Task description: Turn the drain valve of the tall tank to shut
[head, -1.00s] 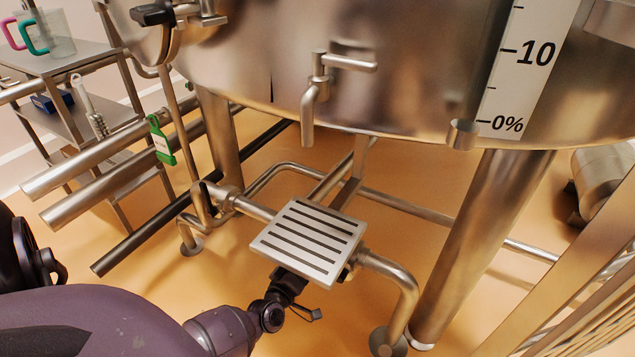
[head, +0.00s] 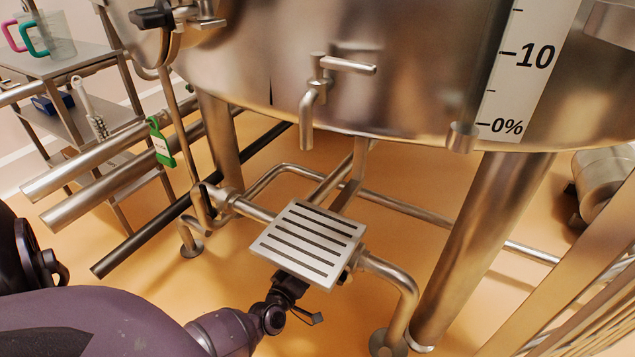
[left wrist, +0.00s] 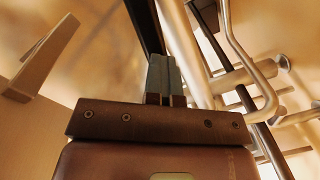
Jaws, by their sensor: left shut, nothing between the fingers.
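The tall steel tank (head: 420,90) fills the top of the head view. A small tap with a bar handle (head: 347,65) is on its front, with the handle lying roughly level to the right and the spout (head: 307,108) pointing down. I cannot tell whether this tap is the drain valve. My left arm reaches in from the lower left to a slotted steel plate (head: 262,244) below the tank. In the left wrist view my left gripper (left wrist: 165,75) is shut and empty. My right gripper is out of view.
Floor pipes (head: 400,275) run beside and behind the plate. A thick tank leg (head: 465,240) stands to the right. A green tag (head: 161,143) hangs on a thin pipe at left. A shelf trolley (head: 75,65) with jugs stands at the far left. Slanted rails (head: 575,290) edge the right.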

